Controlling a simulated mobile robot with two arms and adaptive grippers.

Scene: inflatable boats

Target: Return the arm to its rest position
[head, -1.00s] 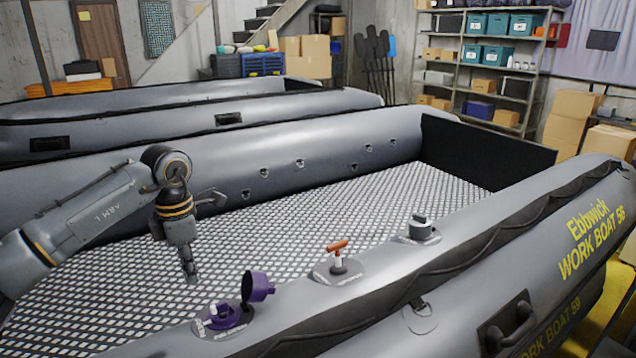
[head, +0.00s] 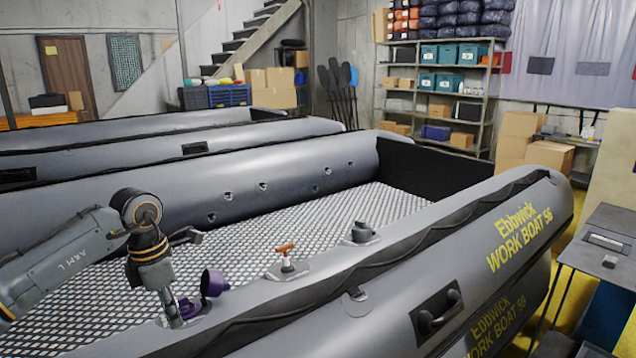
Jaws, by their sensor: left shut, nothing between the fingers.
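My left arm comes in from the left over the grey inflatable boat (head: 450,262), marked "Ebbwick WORK BOAT 56". My left gripper (head: 174,318) points down and is shut and empty. In the picture it overlaps the purple valve (head: 190,308) on the near tube and partly hides it. I cannot tell whether they touch. The valve's purple cap (head: 214,283) stands open beside it. Further along the tube are an orange-handled valve fitting (head: 286,256) and a grey capped valve (head: 361,233). My right gripper is not in view.
A second grey boat (head: 100,148) lies behind. A dark table (head: 612,222) stands at the right, past the near tube. Shelving (head: 440,95) and cardboard boxes (head: 520,138) stand at the back. The boat's patterned floor (head: 330,212) is clear beyond the arm.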

